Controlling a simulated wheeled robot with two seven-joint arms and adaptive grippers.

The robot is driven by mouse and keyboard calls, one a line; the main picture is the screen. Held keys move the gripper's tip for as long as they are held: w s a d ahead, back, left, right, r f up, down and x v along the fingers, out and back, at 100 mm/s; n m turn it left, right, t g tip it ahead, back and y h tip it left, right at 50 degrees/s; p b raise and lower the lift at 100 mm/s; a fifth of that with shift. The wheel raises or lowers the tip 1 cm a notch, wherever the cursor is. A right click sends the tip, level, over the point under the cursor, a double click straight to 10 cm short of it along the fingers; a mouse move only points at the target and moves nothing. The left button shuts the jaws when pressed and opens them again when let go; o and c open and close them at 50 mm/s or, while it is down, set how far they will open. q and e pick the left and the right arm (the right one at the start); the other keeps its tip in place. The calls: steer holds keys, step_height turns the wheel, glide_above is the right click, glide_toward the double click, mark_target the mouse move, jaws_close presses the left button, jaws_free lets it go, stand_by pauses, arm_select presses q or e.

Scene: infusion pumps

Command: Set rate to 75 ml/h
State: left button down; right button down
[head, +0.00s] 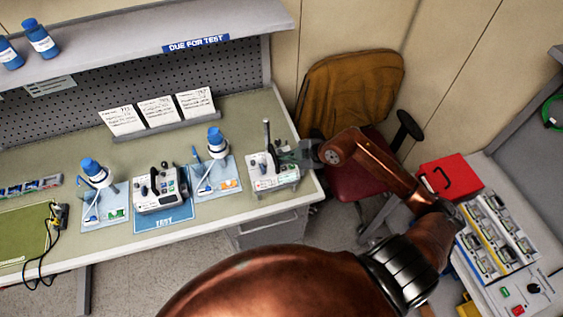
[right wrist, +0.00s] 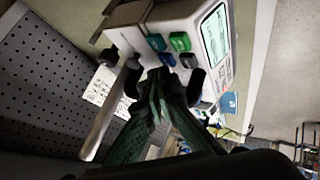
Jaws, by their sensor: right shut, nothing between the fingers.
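One white infusion pump (head: 272,174) stands at the right end of the bench, with a pole rising behind it. Its face carries small coloured buttons. A second pump (head: 160,190) stands on the blue TEST mat (head: 165,222) to the left. My right gripper (head: 289,156) is at the upper right of the right-end pump. In the right wrist view, the shut fingertips (right wrist: 163,82) are close to a pump body (right wrist: 180,22) with green and blue buttons and a lit screen. I cannot tell whether they touch it. The screen's figures are too small to read. My left gripper is not in view.
Blue-capped bottles (head: 95,172) stand on light blue mats beside the pumps. Three cards (head: 158,111) lean at the back under the shelf (head: 150,40). A chair (head: 350,90) stands right of the bench. A side table at far right holds a red box (head: 450,175).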

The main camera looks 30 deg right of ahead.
steer(key=shift+f, duration=0.5)
stand_by(0.6)
steer(key=shift+r, duration=0.1)
steer(key=shift+r+p, duration=0.8)
steer(key=shift+p, duration=0.15)
step_height(320, 180, up, 5)
steer(key=p, duration=0.5)
steer(key=shift+r, duration=0.15)
steer(key=shift+d+f, duration=0.1)
steer(key=shift+f, duration=0.1)
